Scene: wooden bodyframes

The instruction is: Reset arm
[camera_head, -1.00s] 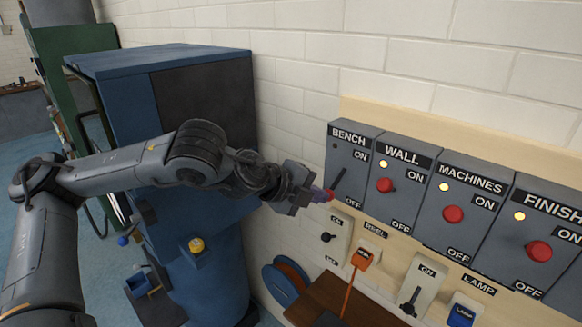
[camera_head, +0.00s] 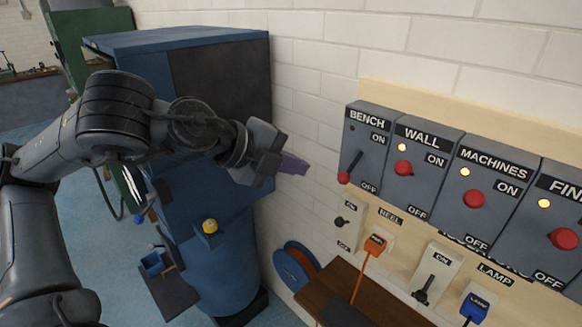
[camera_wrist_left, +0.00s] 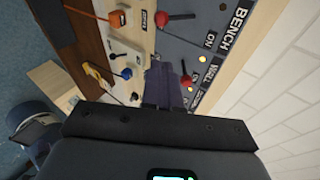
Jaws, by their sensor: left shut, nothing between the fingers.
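My left gripper (camera_head: 294,164) has its purple fingers shut and empty. In the head view it hangs left of the grey BENCH switch box (camera_head: 378,143), clear of it, in front of the white brick wall. The BENCH lever with its red knob (camera_head: 344,178) tilts down toward OFF, and no lit lamp shows on that box. In the left wrist view the shut fingers (camera_wrist_left: 165,85) point toward the switch panel, and the BENCH knob (camera_wrist_left: 162,21) shows beyond them. My right gripper is in neither view.
The WALL (camera_head: 422,165), MACHINES (camera_head: 490,195) and FINISH boxes show lit yellow lamps and red knobs. Smaller switches and an orange plug (camera_head: 375,244) sit below. A blue cabinet (camera_head: 222,100) stands behind my left arm. A brown wooden surface (camera_head: 335,290) lies under the panel.

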